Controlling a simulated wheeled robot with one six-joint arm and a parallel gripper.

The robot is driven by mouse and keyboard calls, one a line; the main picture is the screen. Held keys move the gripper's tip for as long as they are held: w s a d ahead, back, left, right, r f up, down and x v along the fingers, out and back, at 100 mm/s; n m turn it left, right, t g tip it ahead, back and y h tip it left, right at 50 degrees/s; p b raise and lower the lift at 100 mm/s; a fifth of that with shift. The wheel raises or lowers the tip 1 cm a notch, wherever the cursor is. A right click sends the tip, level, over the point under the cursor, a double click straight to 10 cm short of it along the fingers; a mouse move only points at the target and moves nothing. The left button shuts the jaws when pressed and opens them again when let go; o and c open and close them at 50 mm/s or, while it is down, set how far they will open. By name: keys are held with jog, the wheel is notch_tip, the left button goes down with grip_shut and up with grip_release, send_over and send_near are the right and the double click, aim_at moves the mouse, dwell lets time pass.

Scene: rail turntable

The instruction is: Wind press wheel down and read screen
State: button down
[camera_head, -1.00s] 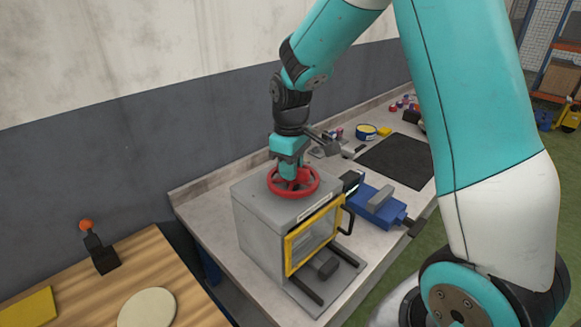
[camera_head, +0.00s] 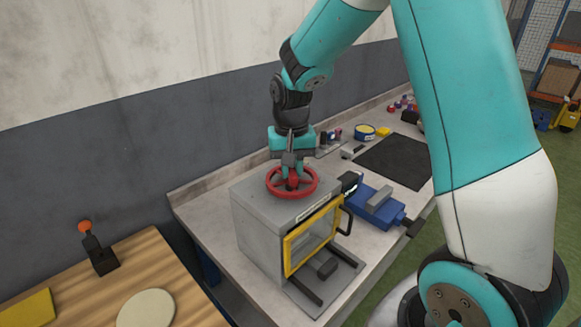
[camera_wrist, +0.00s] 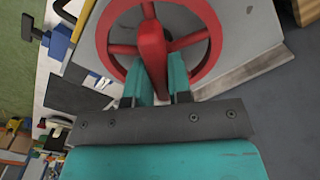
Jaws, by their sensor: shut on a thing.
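The red press wheel (camera_head: 292,181) lies flat on top of the grey press box (camera_head: 262,212). My gripper (camera_head: 291,168) points down over the wheel and is shut on its red middle part. In the wrist view the gripper's teal fingers (camera_wrist: 159,84) stand on both sides of the red hub piece (camera_wrist: 152,48), with the wheel's rim (camera_wrist: 214,38) around it. The press has a yellow-framed window (camera_head: 313,236) at the front. A small dark screen (camera_head: 350,182) stands at the box's right rear edge; its reading is too small to tell.
A blue vise (camera_head: 375,204) sits close to the right of the press. A black mat (camera_head: 394,160) and small items lie farther back on the bench. A wooden table (camera_head: 165,262) with a cream disc (camera_head: 146,308) and an orange-topped lever (camera_head: 97,249) stands at left.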

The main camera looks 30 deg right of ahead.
jog(key=m, duration=0.4)
jog(key=shift+d+r+m, duration=0.1)
jog(key=shift+d+m, duration=0.05)
jog(key=shift+m, duration=0.15)
jog(key=shift+s+m, duration=0.1)
jog(key=shift+m, duration=2.5)
jog(key=c, duration=1)
grip_release()
jog(key=shift+c, duration=0.2)
notch_tip(320, 180, up, 17)
jog(key=b, duration=0.3)
jog(key=shift+r, duration=0.2)
jog(key=shift+s, duration=0.1)
